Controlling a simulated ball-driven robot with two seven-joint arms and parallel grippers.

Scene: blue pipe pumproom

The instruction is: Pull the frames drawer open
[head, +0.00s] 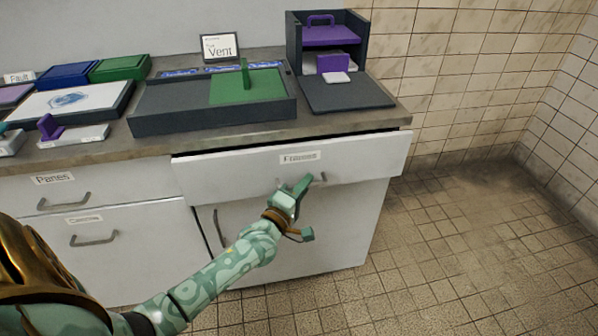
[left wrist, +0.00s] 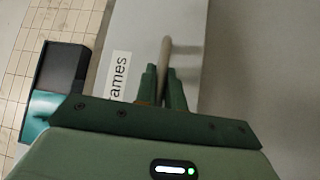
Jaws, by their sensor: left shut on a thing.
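The frames drawer (head: 235,178) is the wide white front under the right part of the counter, with a label reading "Frames" (head: 299,157). Its front stands a little out from the counter, with a dark gap along its top edge. My left gripper (head: 301,186) is at the grey bar handle (head: 323,178) below the label and hides most of it. In the left wrist view the fingers (left wrist: 163,82) are shut on the handle (left wrist: 166,52), beside the partly hidden label (left wrist: 118,77). My right gripper is not in view.
A white cupboard door (head: 335,230) is below the drawer. The panes drawer (head: 100,190) and another drawer (head: 130,230) are to the left, closed. On the counter (head: 350,122) stand a grey-green tray (head: 215,122) and a dark box with purple parts (head: 345,95). The tiled floor (head: 460,250) at right is clear.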

